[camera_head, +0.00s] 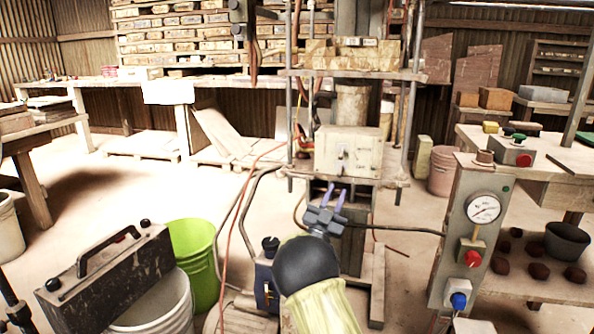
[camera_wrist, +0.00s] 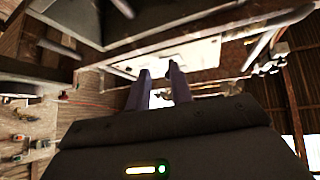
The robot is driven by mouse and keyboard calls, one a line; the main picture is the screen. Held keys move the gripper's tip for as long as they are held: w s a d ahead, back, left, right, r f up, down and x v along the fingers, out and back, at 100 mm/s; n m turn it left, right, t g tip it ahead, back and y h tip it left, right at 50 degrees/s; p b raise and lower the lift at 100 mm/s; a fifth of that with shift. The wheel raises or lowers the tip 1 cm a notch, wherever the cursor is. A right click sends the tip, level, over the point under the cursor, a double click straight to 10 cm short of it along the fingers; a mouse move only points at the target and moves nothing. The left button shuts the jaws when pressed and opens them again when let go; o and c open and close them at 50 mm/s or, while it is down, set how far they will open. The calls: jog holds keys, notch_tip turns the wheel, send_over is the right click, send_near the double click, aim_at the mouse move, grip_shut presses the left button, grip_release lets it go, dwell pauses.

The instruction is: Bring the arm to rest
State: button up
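My gripper (camera_head: 336,196) is in the middle of the head view, at the end of my arm, in front of the tile press (camera_head: 348,151). Its two purple fingers point up and away, with a gap between them. The fingers also show in the wrist view (camera_wrist: 161,88), apart and with nothing between them. The press has a pale block-like middle part between upright rods. I cannot tell how far the fingertips are from the press.
A control post with a gauge (camera_head: 483,209) and red and blue knobs stands at right. A green bucket (camera_head: 193,255) and a dark box with a handle (camera_head: 105,284) stand at left. Hoses run over the floor beside the press. Open floor (camera_head: 130,200) lies at left.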

jog(key=d+y, duration=0.1)
jog(key=n+g+y+p, duration=0.1)
jog(key=d+n+y, duration=0.1)
jog(key=shift+w+d+r+y, duration=0.2)
jog(key=shift+d+r+y, duration=0.1)
jog(key=shift+d+y, duration=0.1)
jog(key=s+a+f+n+g+y+p, duration=0.15)
jog(key=s+n+g+y+p, duration=0.35)
jog(key=s, duration=0.8)
jog(key=s+f+n+g+y+p, duration=0.1)
jog(key=s+f+g+y+p, duration=0.15)
jog(key=s+g, duration=0.8)
jog(key=s+f+n+g+y+p, duration=0.2)
jog(key=s+y+p, duration=0.1)
jog(key=s, duration=1.3)
jog(key=w+p+v, duration=0.2)
jog(key=p+v, duration=0.9)
jog(key=p, duration=0.1)
jog(key=w+r+p+v, duration=0.1)
jog(key=w+p+v, duration=0.2)
jog(key=p+v, duration=0.9)
jog(key=w+r+p+v, duration=0.1)
jog(key=w+p+v, duration=0.2)
jog(key=p+v, duration=0.9)
jog(key=shift+r+p, duration=0.2)
jog(key=shift+p, duration=0.35)
jog(key=shift+w+a, duration=0.1)
